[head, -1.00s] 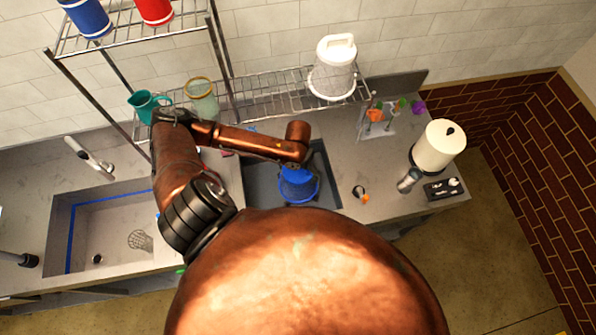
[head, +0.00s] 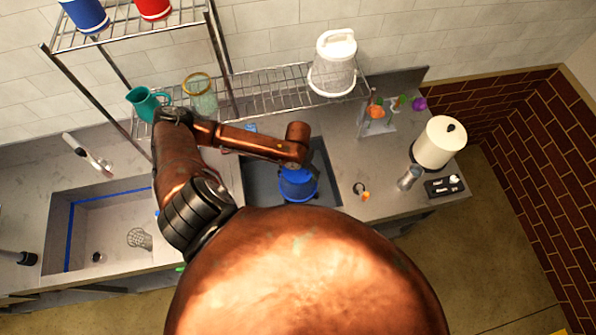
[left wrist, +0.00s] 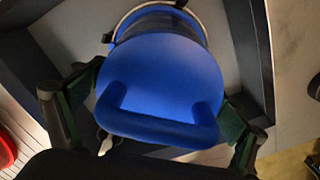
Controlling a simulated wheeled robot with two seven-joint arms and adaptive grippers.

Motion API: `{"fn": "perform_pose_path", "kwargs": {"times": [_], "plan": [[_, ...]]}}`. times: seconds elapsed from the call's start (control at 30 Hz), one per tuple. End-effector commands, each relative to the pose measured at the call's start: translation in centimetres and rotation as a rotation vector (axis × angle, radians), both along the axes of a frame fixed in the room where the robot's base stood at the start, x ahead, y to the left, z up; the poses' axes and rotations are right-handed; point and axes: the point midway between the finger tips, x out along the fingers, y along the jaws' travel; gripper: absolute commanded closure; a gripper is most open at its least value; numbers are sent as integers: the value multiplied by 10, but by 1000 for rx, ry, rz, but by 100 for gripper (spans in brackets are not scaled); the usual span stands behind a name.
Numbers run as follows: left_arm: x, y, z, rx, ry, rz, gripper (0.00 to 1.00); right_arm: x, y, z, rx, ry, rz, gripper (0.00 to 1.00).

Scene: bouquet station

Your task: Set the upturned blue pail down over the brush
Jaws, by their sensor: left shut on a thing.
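The blue pail (head: 298,184) is upturned, its wide rim downward, over the dark tray (head: 325,172) in the counter. In the left wrist view, the pail (left wrist: 165,75) shows its blue base with a raised bar across it. My left gripper (left wrist: 155,108) is shut on the pail, with a finger on each side. In the head view my arm partly covers this grip. I cannot tell whether the rim touches the tray floor. The brush is not clearly visible; a small pale piece (left wrist: 104,145) shows beside the pail, but I cannot tell what it is. My right gripper is not in view.
A sink (head: 110,225) lies to the left. A wire shelf behind holds a white lidded bucket (head: 333,65), a teal pitcher (head: 143,101) and a glass jar (head: 200,97). A cream canister (head: 438,143) and a metal cup (head: 409,178) stand at right.

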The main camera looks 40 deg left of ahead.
Motion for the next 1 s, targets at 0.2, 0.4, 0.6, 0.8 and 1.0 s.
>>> {"fn": "perform_pose_path", "kwargs": {"times": [0.2,0.4,0.6,0.8,1.0], "plan": [[1,0,1,0,-1,0,0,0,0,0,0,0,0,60],[0,0,0,0,-1,0,0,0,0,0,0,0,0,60],[1,1,9,0,-2,0,0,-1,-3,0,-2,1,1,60],[2,1,46,1,-5,-2,0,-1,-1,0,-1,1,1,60],[1,1,87,1,-4,-1,0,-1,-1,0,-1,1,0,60]]}}
